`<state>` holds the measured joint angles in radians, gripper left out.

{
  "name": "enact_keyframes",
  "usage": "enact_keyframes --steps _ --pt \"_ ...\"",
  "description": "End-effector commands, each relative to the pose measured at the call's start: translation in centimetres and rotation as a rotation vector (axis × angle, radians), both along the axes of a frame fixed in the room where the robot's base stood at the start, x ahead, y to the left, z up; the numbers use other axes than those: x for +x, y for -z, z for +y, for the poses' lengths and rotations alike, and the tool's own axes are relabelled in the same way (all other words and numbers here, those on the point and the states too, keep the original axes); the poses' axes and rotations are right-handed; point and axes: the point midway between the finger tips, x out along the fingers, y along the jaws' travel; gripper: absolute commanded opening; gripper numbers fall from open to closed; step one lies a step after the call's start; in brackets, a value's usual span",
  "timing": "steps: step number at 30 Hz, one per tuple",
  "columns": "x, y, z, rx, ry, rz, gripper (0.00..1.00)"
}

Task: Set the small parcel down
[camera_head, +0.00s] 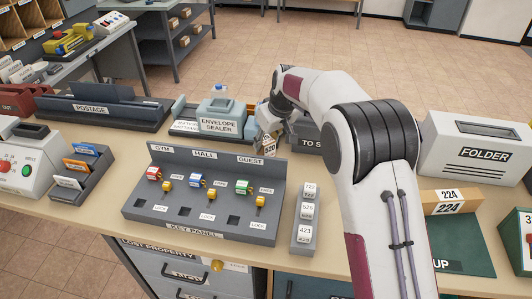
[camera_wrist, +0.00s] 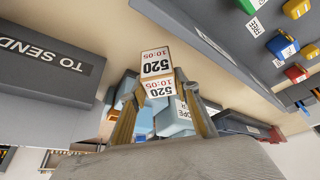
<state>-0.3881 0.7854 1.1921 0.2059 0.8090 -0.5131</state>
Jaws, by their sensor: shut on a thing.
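The small parcel (camera_head: 269,149), a little box with white labels reading 520 and 10:05, is held in my gripper (camera_head: 267,137). In the wrist view the parcel (camera_wrist: 157,66) sits between the two fingers of my gripper (camera_wrist: 160,95), which are shut on its sides. It is above the table, behind the key panel and in front of the envelope sealer. The grey TO SEND tray (camera_head: 308,141) is just to its right, partly hidden by my arm. In the wrist view this tray (camera_wrist: 40,75) lies left of the parcel, apart from it.
The key panel (camera_head: 205,185) with coloured keys stands in front. The envelope sealer (camera_head: 218,122) is behind on the left, and a rack of numbered tags (camera_head: 305,220) is nearby. The folder machine (camera_head: 478,150) and a parcel marked 224 (camera_head: 452,203) stand to the right.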

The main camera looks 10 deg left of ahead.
Motion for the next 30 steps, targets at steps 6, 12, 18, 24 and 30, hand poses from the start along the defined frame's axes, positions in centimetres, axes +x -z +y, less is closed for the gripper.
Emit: enact_keyframes --steps 6,12,18,24,30 --pt "0.0 0.0 0.0 0.000 0.000 0.000 0.03" --pt "0.0 1.1 0.0 -0.001 0.000 0.002 0.03" --pt "0.0 3.5 0.0 -0.001 0.001 0.002 0.03" --pt "0.0 4.9 0.0 0.000 0.000 0.000 0.03" --pt "0.0 4.9 0.0 0.000 0.000 0.000 0.03"
